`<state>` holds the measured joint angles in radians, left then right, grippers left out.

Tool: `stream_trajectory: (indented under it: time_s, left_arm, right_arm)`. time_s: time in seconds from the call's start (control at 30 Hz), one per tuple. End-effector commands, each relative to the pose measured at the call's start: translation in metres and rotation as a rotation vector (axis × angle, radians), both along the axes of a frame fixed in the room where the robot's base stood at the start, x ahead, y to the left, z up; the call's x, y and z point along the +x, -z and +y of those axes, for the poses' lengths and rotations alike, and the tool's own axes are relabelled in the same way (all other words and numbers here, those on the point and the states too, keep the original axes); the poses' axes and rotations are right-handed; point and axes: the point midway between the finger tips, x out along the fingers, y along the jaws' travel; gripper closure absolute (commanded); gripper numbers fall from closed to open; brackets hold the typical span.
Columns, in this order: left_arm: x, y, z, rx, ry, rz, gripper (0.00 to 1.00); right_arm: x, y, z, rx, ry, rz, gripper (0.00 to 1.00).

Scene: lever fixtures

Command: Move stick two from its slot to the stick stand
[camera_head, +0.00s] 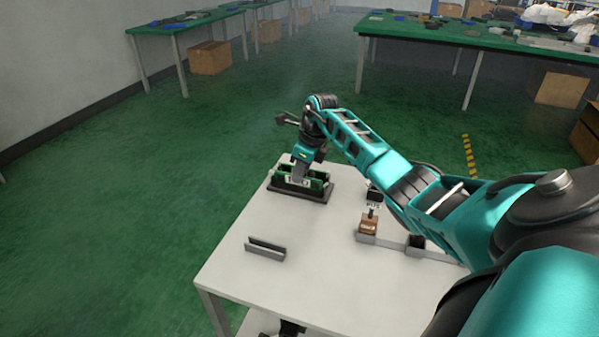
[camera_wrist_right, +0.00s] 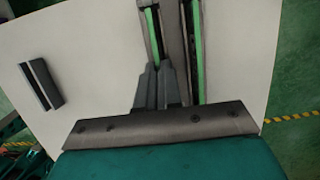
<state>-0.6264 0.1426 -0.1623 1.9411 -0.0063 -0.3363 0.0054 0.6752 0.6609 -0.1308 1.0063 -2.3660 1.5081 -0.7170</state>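A dark fixture (camera_head: 300,194) with upright green sticks sits at the table's far left corner, a white label on its near side. The right wrist view shows two green strips, a left one (camera_wrist_right: 152,32) and a right one (camera_wrist_right: 197,50). My right gripper (camera_wrist_right: 160,66) is down at the fixture. Its fingertips are close together at the near end of the left strip; whether they grip it is unclear. A grey grooved stand (camera_head: 265,249) looks empty; it also shows in the right wrist view (camera_wrist_right: 41,84). A dark part (camera_head: 290,328), perhaps my left gripper, shows at the bottom edge of the head view.
A brown block fixture (camera_head: 367,227) with a small sign and other dark fixtures stand on the right of the white table (camera_head: 315,270), partly behind my right arm. The table top around the grey stand is clear. Green tables with boxes stand far behind.

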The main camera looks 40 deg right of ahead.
Motion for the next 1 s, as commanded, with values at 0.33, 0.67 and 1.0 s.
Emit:
stream_trajectory:
  time_s: [0.33, 0.67, 1.0]
  left_arm:
    - [0.0021, -0.0046, -0.0002, 0.0, 0.001, -0.004, 0.57]
    - [0.0019, -0.0069, -0.0004, 0.0, 0.001, -0.004, 0.57]
    - [0.0017, -0.0066, -0.0004, 0.0, 0.001, -0.003, 0.57]
  right_arm:
    - [0.0, -0.0045, 0.0001, -0.001, -0.001, -0.001, 1.0]
    - [0.0, -0.0078, 0.0002, 0.0, -0.001, 0.0, 1.0]
    - [0.0001, -0.0081, 0.0002, 0.0, 0.0, 0.0, 1.0]
